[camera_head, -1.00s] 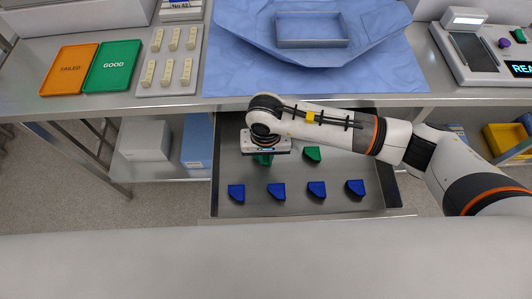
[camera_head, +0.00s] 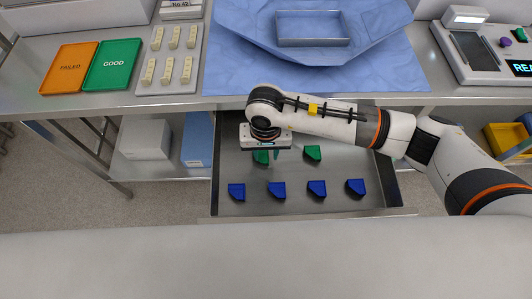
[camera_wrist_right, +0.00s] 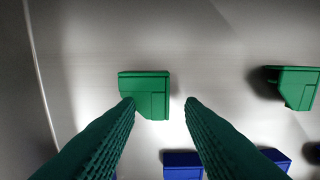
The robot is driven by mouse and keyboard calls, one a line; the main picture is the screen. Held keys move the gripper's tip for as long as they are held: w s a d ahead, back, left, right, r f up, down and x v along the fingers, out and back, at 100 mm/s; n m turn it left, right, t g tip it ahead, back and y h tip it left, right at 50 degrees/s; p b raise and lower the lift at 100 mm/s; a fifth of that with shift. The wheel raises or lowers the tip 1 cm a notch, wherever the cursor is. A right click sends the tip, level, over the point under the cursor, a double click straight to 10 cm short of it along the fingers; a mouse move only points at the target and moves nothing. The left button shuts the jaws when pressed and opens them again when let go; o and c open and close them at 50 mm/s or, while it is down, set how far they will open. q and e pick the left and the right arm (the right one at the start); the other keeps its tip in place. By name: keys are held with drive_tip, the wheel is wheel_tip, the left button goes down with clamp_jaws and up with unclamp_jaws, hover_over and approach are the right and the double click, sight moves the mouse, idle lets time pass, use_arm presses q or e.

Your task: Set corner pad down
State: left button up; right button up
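A green corner pad (camera_head: 261,157) lies in the open metal drawer, partly hidden under my right gripper (camera_head: 268,156). In the right wrist view the same pad (camera_wrist_right: 147,93) lies flat on the drawer floor, beyond the fingertips and a little left of centre. My right gripper is open and empty, its green ribbed fingers apart on both sides of the view. A second green pad (camera_head: 312,153) lies to the right; it also shows in the wrist view (camera_wrist_right: 296,87). My left gripper is not in view.
Several blue corner pads (camera_head: 277,190) stand in a row across the drawer's front. The drawer (camera_head: 338,208) has raised walls and sits under the table edge (camera_head: 230,102). Orange (camera_head: 68,69) and green (camera_head: 112,66) trays lie on the table at left. The drawer's right part has free floor.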

sight(266, 159)
wheel_tip(266, 159, up, 10)
drive_tip(key=b, duration=0.1)
drive_tip(key=shift+b, duration=0.3)
drive_tip(key=shift+r, duration=0.1)
